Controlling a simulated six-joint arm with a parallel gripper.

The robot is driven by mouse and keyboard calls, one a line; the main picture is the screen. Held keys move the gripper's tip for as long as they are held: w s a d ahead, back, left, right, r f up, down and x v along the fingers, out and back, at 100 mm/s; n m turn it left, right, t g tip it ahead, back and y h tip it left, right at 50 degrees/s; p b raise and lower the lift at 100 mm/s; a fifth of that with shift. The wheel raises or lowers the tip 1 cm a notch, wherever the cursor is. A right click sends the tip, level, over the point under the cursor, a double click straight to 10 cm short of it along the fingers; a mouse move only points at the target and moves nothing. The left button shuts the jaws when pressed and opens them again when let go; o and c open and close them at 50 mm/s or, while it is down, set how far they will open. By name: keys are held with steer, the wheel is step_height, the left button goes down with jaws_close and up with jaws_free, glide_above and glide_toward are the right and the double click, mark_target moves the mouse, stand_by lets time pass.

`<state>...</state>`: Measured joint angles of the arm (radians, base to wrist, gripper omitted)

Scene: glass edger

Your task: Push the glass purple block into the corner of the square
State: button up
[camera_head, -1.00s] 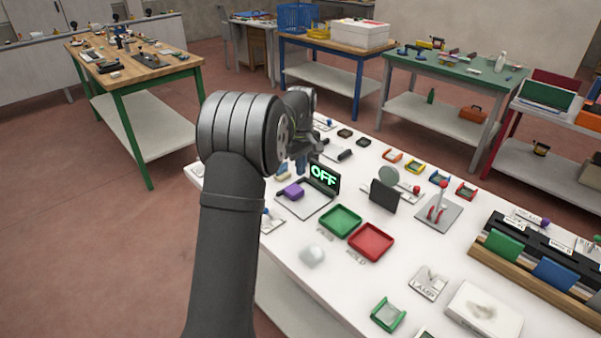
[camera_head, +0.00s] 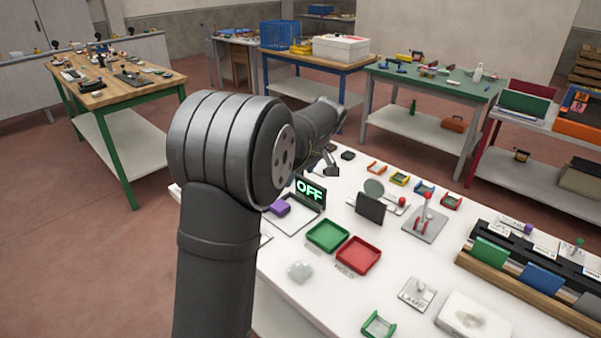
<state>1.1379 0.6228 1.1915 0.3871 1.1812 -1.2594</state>
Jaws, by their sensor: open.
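The purple block (camera_head: 280,208) sits at the left part of a pale square plate (camera_head: 297,224), in front of a black display reading OFF (camera_head: 309,190). My arm hides the plate's left side, so I cannot tell how the block meets the left corner. My gripper (camera_head: 331,168) is beyond the display, up and right of the block and apart from it. It is small and partly hidden by my arm, and it is open with nothing seen in it.
A green tray (camera_head: 327,236) and a red tray (camera_head: 358,254) stand right of the plate. A clear lump (camera_head: 300,271) lies in front of them. A dark upright panel (camera_head: 370,207) and a red-handled lever (camera_head: 426,212) stand further right. White table shows between them.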

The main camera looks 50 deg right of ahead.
mark_target(284, 208)
steer(key=x, duration=1.7)
steer(key=shift+f, duration=0.25)
steer(key=c, duration=1)
steer(key=o, duration=1)
